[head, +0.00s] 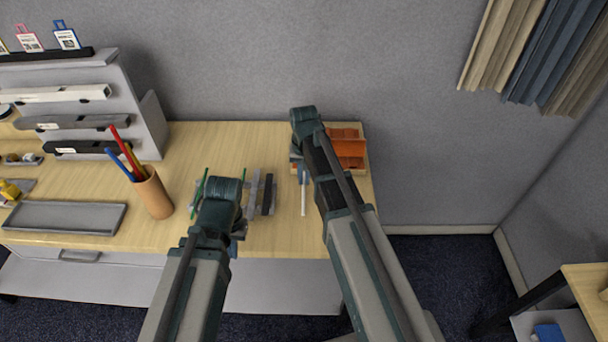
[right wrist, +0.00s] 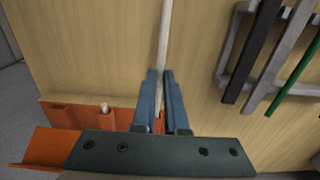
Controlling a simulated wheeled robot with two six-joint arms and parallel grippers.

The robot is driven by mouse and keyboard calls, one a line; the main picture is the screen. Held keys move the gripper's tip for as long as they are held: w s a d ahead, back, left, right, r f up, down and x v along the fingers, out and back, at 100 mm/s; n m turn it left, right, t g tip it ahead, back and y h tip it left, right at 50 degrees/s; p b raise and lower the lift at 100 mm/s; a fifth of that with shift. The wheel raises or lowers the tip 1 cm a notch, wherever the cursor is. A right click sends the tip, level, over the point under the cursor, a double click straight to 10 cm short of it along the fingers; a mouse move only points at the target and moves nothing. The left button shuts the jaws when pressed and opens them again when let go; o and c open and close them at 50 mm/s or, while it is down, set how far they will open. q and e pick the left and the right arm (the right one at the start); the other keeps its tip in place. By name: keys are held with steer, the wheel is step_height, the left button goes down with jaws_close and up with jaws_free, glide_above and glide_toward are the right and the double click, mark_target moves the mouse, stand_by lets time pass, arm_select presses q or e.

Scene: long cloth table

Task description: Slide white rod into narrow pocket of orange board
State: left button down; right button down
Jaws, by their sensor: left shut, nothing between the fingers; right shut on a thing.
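The orange board (head: 347,150) sits in a light wooden tray at the back right of the table, partly behind my right arm. It also shows at the lower left of the right wrist view (right wrist: 70,116). My right gripper (head: 304,174) is shut on the white rod (head: 304,200), also seen in the right wrist view (right wrist: 164,35).
A rack (head: 253,188) with black, grey and green rods lies left of the white rod; it also shows in the right wrist view (right wrist: 228,75). A pencil cup (head: 153,193), a grey tray (head: 65,217) and a stepped shelf stand further left. A small pale peg (right wrist: 104,107) shows at the board.

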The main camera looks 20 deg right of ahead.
steer(key=shift+s+a, duration=0.2)
steer(key=shift+s, duration=0.55)
steer(key=shift+w+d, duration=0.35)
steer(key=shift+w, duration=0.95)
steer(key=shift+w+d, duration=0.4)
steer(key=shift+w, duration=0.9)
steer(key=shift+w+d, duration=0.35)
steer(key=shift+w, duration=0.95)
stand_by(0.6)
steer(key=c, duration=0.9)
jaws_free()
steer(key=shift+o, duration=0.2)
steer(key=shift+r, duration=0.2)
step_height(320, 180, up, 14)
steer(key=p, duration=1.3)
steer(key=shift+f+p, duration=0.25)
steer(key=shift+p, duration=0.15)
